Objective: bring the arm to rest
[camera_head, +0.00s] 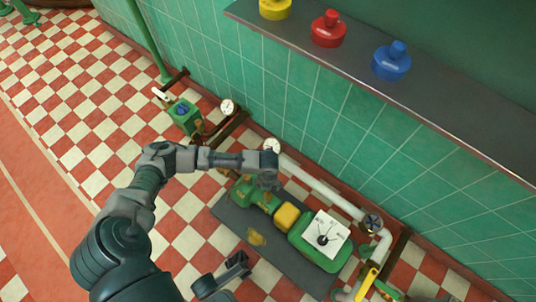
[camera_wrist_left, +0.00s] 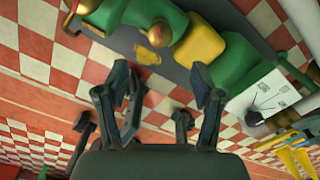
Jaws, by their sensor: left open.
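My left arm comes in from the lower left in the head view and bends right over the floor. Its gripper (camera_head: 268,183) is above the green machine, pointing down. In the left wrist view the gripper (camera_wrist_left: 165,90) has its two dark fingers spread apart, with nothing between them. A dark jointed part, seemingly my right gripper (camera_head: 232,272), shows at the bottom of the head view; its jaw state is unclear.
The green machine (camera_head: 312,253) with a white dial plate (camera_head: 325,237) and yellow block (camera_head: 287,216) stands on a dark mat (camera_head: 228,212). A white pipe (camera_head: 325,190) runs behind. A shelf (camera_head: 445,110) holds yellow, red (camera_head: 328,30) and blue (camera_head: 391,63) objects.

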